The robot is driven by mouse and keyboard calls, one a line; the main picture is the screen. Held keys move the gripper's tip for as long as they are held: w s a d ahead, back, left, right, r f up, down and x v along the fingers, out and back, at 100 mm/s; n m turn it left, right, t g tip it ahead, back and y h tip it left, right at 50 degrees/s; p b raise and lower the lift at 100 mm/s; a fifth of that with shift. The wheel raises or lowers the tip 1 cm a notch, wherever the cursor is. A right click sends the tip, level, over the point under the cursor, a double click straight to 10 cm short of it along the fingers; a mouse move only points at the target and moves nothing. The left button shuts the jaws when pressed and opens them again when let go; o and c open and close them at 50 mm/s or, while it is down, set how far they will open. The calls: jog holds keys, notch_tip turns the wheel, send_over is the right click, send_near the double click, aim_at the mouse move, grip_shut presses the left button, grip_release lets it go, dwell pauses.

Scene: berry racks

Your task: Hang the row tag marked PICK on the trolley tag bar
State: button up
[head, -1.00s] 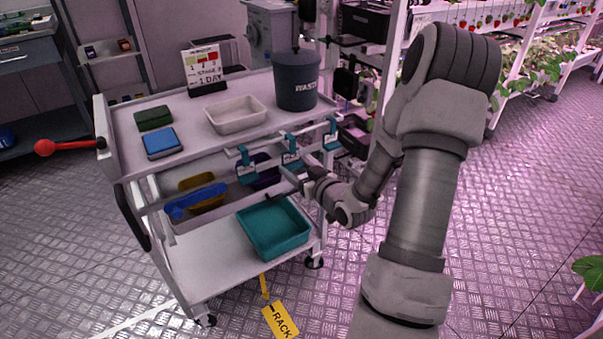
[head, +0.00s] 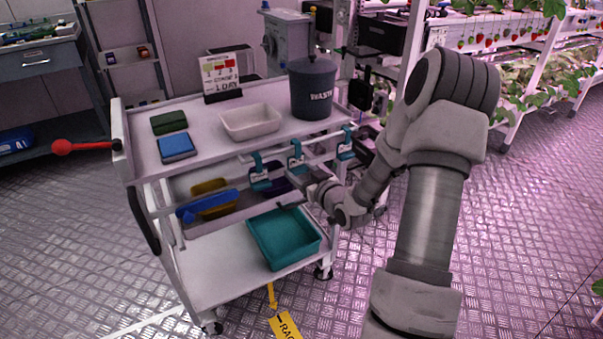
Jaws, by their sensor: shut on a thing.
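Three teal tags hang along the trolley's front side, below its top shelf: a left tag (head: 259,172), a middle tag (head: 296,155) and a right tag (head: 345,143). Their print is too small to read, so I cannot tell which says PICK. The tag bar (head: 322,150) runs behind them at the trolley's edge. My gripper (head: 300,177) is at the lower part of the middle tag and seems shut on it. The fingertips are small and partly hidden by my wrist, and I cannot tell how the tag's hook sits on the bar.
The trolley's top shelf (head: 215,137) holds a white tray (head: 250,122), a waste bin (head: 312,90), a sign (head: 222,79) and blue and green items. A teal crate (head: 283,240) stands on its lower shelf. Plant racks stand at right.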

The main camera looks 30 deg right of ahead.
jog(key=o, duration=1.3)
jog(key=shift+o, duration=0.2)
jog(key=p+v, duration=0.7)
jog(key=v, duration=1)
jog(key=shift+s+p, duration=0.2)
jog(key=shift+p, duration=0.15)
